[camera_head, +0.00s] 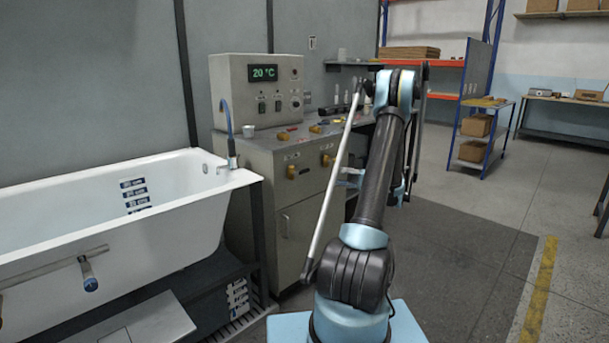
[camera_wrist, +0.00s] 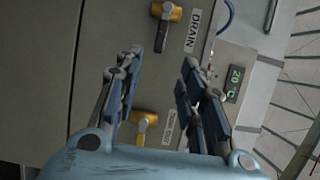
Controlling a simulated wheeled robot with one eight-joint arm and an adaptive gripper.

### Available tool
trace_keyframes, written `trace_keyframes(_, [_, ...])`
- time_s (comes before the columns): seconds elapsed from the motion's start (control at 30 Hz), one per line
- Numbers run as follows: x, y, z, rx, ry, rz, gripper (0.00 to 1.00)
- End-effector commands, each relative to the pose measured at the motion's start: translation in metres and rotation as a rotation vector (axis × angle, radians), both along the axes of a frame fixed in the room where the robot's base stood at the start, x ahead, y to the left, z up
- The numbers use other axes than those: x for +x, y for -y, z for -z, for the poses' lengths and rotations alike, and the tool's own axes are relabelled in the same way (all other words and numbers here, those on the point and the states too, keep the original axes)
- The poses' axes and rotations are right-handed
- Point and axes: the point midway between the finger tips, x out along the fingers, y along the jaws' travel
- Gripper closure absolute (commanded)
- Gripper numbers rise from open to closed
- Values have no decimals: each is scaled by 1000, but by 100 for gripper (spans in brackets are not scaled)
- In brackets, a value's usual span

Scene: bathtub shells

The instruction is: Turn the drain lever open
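In the wrist view, a brass valve with a dark drain lever (camera_wrist: 161,36) sits on the grey panel beside a white label reading DRAIN (camera_wrist: 193,30). The lever points down the picture from the brass body. My gripper (camera_wrist: 162,64) is open, with its fingers apart and nothing between them. The lever is beyond the fingertips, near the top of the picture, and appears untouched. A second brass valve (camera_wrist: 145,119) with a longer label shows lower, between the fingers.
A white bathtub (camera_head: 170,235) stands left of the grey cabinet (camera_head: 300,225). A control box reading 20 °C (camera_head: 255,90) and small items are on the cabinet top. A side lever (camera_head: 90,275) is at the tub's front. Open floor (camera_head: 470,260) lies to the right.

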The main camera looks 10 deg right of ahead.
Motion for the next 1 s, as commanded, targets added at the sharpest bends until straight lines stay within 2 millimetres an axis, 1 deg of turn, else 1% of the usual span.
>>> trace_keyframes(0.17, [9, -15, 0, 1, 1, -2, 63])
trace_keyframes(0.8, [67, -111, 0, 0, 0, -2, 63])
trace_keyframes(1.0, [82, -134, 0, 0, 0, -1, 63])
